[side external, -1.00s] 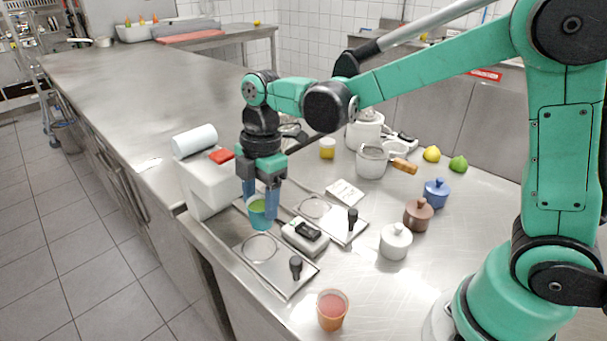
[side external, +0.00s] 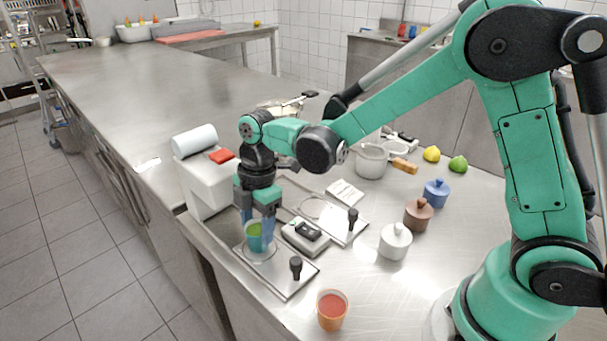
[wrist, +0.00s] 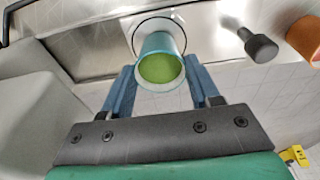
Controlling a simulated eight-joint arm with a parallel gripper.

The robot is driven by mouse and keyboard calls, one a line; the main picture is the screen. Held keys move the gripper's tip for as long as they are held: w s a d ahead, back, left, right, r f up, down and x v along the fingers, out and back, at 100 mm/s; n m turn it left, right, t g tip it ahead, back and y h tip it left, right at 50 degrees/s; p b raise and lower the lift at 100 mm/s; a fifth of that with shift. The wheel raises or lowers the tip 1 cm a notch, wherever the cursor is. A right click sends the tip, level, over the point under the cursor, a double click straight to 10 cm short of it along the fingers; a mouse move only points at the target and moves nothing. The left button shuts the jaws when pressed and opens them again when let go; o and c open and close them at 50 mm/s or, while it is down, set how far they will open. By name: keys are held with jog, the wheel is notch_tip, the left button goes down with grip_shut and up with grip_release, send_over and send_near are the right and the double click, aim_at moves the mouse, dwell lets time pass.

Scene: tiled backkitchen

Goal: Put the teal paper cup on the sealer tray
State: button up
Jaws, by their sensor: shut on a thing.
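The teal paper cup (side external: 254,237) with green contents is upright between the blue fingers of my gripper (side external: 258,232). My gripper is shut on the cup, which also shows in the wrist view (wrist: 161,62). The cup is over the ring on the near metal sealer tray (side external: 283,278), low down at its surface. I cannot tell whether its base touches the tray. In the wrist view the sealer tray (wrist: 215,45) shows around and behind the cup, with its dark knob (wrist: 258,45) to the right.
A white sealer box with a film roll (side external: 194,140) stands left of the cup. A scale-like device (side external: 305,236) and a second tray lie right. An orange cup (side external: 332,309) stands near the front. Several lidded pots, including a white one (side external: 395,241), stand further right.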

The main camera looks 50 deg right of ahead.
jog(key=shift+f, duration=0.2)
dwell(0.5)
jog(key=o, duration=1.5)
notch_tip(320, 180, up, 7)
jog(key=shift+r, duration=0.1)
jog(key=s+d+r+m+t, duration=0.1)
jog(key=s+d+m+t, duration=0.1)
jog(key=m, duration=0.4)
jog(key=s+d+m+t+h, duration=0.1)
jog(key=s+d+m+t, duration=0.1)
jog(key=m, duration=0.4)
jog(key=s+d+r+m+t, duration=0.1)
jog(key=s+d+m+t, duration=0.2)
jog(key=m, duration=0.3)
jog(key=shift+s+d+r, duration=0.3)
jog(key=shift+s+d, duration=0.4)
jog(key=shift+s, duration=0.2)
